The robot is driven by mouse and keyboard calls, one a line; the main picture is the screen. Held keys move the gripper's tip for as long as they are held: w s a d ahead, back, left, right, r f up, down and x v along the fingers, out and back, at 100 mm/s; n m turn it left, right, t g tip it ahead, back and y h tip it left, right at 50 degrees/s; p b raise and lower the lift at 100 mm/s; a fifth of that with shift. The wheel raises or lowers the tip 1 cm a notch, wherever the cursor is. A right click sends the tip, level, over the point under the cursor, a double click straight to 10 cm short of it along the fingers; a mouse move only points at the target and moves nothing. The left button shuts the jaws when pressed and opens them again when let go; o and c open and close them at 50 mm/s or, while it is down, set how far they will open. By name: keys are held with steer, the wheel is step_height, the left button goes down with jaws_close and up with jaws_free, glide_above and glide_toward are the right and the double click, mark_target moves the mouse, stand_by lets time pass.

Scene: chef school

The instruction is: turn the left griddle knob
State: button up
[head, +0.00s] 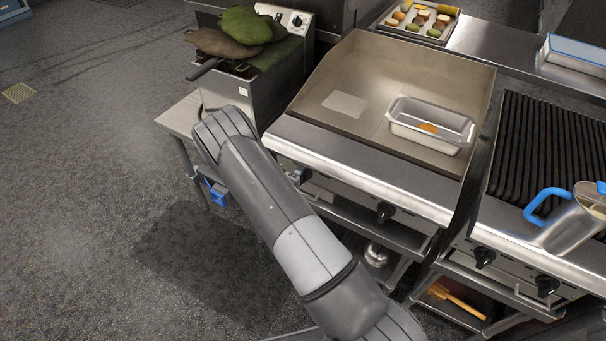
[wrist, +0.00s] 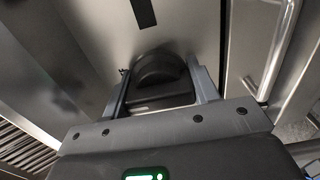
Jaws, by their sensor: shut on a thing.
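The griddle (head: 345,102) stands in the middle of the head view, with dark knobs on its front panel. The left griddle knob (head: 300,175) shows just beside my arm, partly hard to make out. The right griddle knob (head: 385,212) is in clear view. In the wrist view, a dark rounded knob (wrist: 158,70) sits between the two fingers of my gripper (wrist: 161,94), which is shut on it. My arm hides the gripper in the head view.
A metal pan (head: 430,124) rests on the griddle. A fryer (head: 262,85) with green and brown cloths stands to the left. A ribbed grill (head: 548,145) and a blue-handled jug (head: 565,220) are at the right.

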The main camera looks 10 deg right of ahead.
steer(key=shift+f, duration=0.1)
stand_by(0.4)
steer(key=o, duration=1)
steer(key=v, duration=1.1)
steer(key=shift+w, duration=0.1)
